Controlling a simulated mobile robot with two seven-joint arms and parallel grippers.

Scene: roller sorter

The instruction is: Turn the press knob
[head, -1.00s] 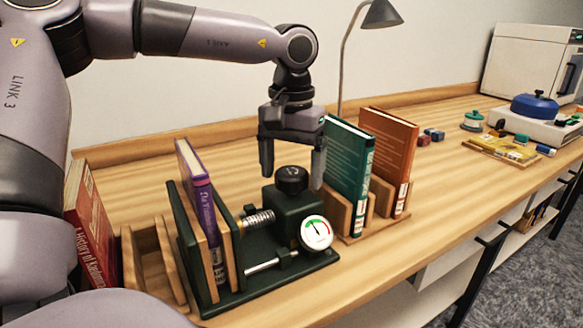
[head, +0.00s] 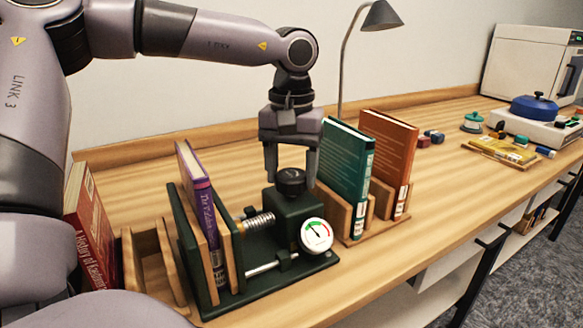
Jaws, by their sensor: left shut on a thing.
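The press knob (head: 291,183) is a black round knob on top of the dark green book press (head: 283,205). My left gripper (head: 291,174) points down from above, shut on the knob with a finger on either side. A purple book (head: 203,215) stands between the wooden boards of the press. A round dial gauge (head: 316,235) is on the front of the press, its needle pointing up and to the left. A spring and a rod run between the press body and the boards. My right gripper is not in view.
A teal book (head: 345,180) and an orange book (head: 388,160) stand in a wooden rack right of the press. A red book (head: 88,230) stands at the left. A lamp (head: 380,16) rises behind.

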